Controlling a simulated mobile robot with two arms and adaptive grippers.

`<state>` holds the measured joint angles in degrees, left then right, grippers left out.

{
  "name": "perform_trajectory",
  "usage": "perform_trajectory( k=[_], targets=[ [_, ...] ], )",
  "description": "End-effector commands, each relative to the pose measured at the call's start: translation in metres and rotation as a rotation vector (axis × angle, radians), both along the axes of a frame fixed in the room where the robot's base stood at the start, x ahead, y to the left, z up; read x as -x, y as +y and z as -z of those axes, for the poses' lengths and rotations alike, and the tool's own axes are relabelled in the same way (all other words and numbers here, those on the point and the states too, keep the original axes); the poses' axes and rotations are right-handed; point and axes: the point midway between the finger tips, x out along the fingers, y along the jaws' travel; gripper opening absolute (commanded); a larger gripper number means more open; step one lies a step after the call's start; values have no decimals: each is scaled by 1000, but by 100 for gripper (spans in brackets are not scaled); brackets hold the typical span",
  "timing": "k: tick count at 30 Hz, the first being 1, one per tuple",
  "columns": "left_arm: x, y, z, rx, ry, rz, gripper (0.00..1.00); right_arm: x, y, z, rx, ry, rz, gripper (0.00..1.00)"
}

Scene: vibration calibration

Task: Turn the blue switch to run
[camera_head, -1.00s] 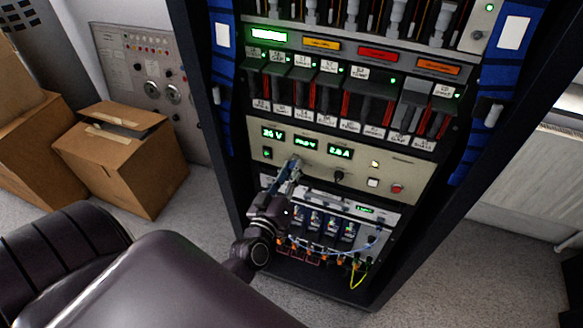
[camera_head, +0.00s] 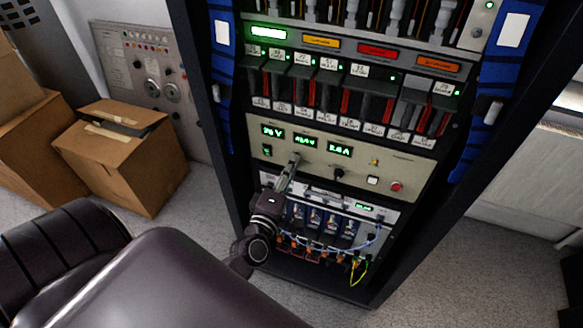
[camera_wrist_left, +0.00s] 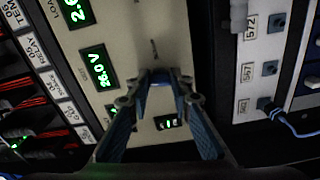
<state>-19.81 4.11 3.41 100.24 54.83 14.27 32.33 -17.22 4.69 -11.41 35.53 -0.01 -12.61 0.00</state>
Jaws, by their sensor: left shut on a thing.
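My left gripper (camera_head: 294,161) reaches up to the beige panel (camera_head: 420,172) of the rack, just below the middle green display (camera_head: 305,142). Its fingertips are shut on the switch there; the switch is mostly hidden by the fingers, so its colour and exact pointing cannot be told. In the left wrist view, the gripper (camera_wrist_left: 160,80) has its two blue-padded fingers converging against the panel, with a small mark above the tips. My right gripper is not in view.
A black knob (camera_head: 338,173), a white button (camera_head: 372,181) and a red button (camera_head: 396,187) sit to the right on the panel. Below, a module row has a blue cable (camera_head: 350,250). Cardboard boxes (camera_head: 120,155) stand left on the floor.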

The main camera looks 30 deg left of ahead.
Motion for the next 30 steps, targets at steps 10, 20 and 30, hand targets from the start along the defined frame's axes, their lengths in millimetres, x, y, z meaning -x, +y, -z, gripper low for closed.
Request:
perform_trajectory(
  k=[10, 20, 30],
  targets=[
    [0, 1, 0, 140, -35, -2, 0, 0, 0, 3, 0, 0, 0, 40],
    [0, 1, 0, 166, -40, -2, 0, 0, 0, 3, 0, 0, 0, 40],
    [0, 1, 0, 165, -40, -2, 31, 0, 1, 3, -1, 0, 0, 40]
  ],
)
